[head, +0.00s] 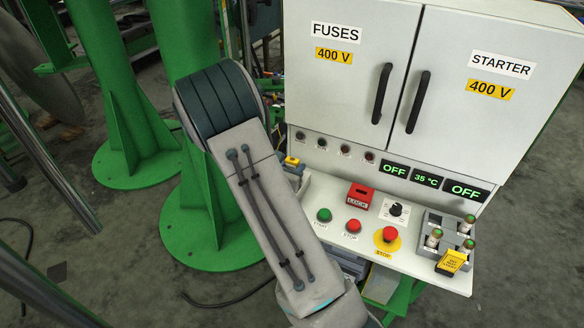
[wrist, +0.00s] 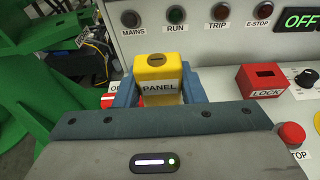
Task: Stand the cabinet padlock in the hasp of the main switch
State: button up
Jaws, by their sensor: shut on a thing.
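The yellow padlock (wrist: 158,68), marked PANEL and with a dark slot on top, stands upright between the blue fingers of my gripper (wrist: 160,92) in the wrist view. The fingers are shut on its sides. In the head view the padlock (head: 292,161) shows small beside my arm at the panel's left end. A red part (wrist: 107,101) with a partly covered label shows just left of the fingers, perhaps the main switch. The hasp and the padlock's lower end are hidden behind my gripper, so I cannot tell whether they touch.
A red LOCK box (head: 360,196) with a slot stands right of my gripper. Green and red push buttons, a yellow-based stop button (head: 388,237) and a black knob (head: 396,210) are on the panel. A grey tray (head: 433,222) at right holds several cylinders. The cabinet (head: 350,90) rises behind.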

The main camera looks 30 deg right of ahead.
jog(key=shift+f+b, duration=2.15)
jog(key=shift+f, duration=0.05)
jog(key=o, duration=1.1)
jog(key=shift+r, duration=0.1)
jog(key=shift+o, duration=0.2)
jog(key=shift+a, duration=0.1)
jog(key=v, duration=1.3)
jog(key=shift+s+a+r, duration=0.2)
jog(key=shift+s+a, duration=0.05)
jog(key=shift+s, duration=0.05)
